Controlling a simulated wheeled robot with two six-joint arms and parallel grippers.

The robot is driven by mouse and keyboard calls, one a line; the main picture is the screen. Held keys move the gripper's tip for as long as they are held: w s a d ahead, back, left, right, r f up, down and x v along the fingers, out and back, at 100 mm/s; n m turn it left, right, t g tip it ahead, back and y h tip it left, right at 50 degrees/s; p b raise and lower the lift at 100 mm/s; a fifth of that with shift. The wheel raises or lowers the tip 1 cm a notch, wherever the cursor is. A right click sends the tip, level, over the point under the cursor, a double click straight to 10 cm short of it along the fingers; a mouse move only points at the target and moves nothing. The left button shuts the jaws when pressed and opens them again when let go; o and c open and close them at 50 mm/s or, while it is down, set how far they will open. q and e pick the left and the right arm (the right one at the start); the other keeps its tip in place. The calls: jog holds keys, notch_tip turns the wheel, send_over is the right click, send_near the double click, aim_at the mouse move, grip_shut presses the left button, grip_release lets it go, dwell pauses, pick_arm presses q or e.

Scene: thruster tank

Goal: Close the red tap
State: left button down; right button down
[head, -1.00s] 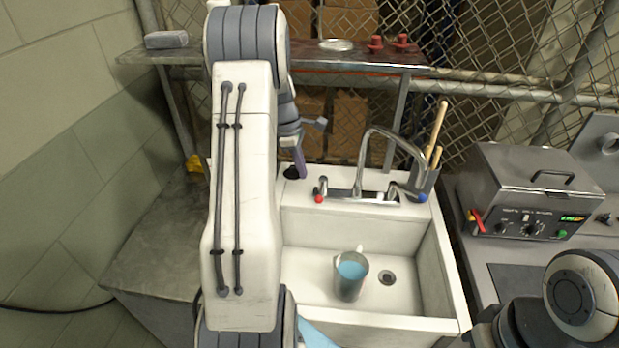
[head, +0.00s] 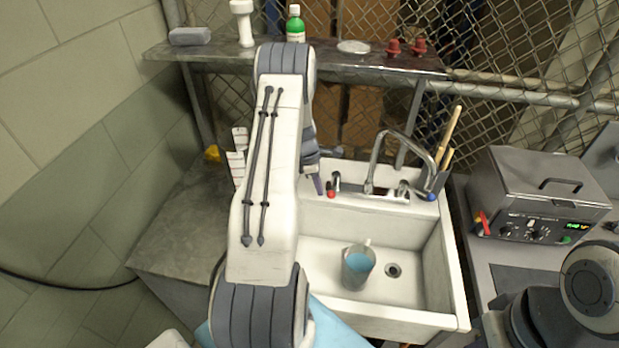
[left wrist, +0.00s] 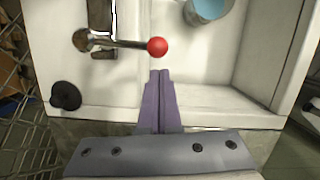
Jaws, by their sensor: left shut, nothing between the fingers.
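The red tap (head: 332,193) is a small lever with a red ball end at the left of the faucet on the sink's back ledge. In the left wrist view its metal lever (left wrist: 122,43) points right, ending in the red ball (left wrist: 157,47). My left gripper (head: 318,184) is just left of the red tap in the head view. In the left wrist view its purple fingers (left wrist: 160,76) are together and empty, their tips a little below the red ball, with a gap visible. My right gripper is not in view; part of my right arm shows at the lower right.
The white sink (head: 448,262) holds a cup of blue liquid (head: 358,266) beside the drain. The curved spout (head: 374,160) and blue tap (head: 431,196) stand right of the red tap. A grey machine (head: 531,197) is further right. A dark stopper (left wrist: 65,95) lies on the ledge.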

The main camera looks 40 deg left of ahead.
pick_arm(q)
jog(key=shift+w+d+f, duration=0.1)
jog(key=shift+w+d, duration=0.15)
jog(key=shift+w+d+f, duration=0.1)
jog(key=shift+w+d, duration=0.25)
jog(key=shift+d, duration=0.4)
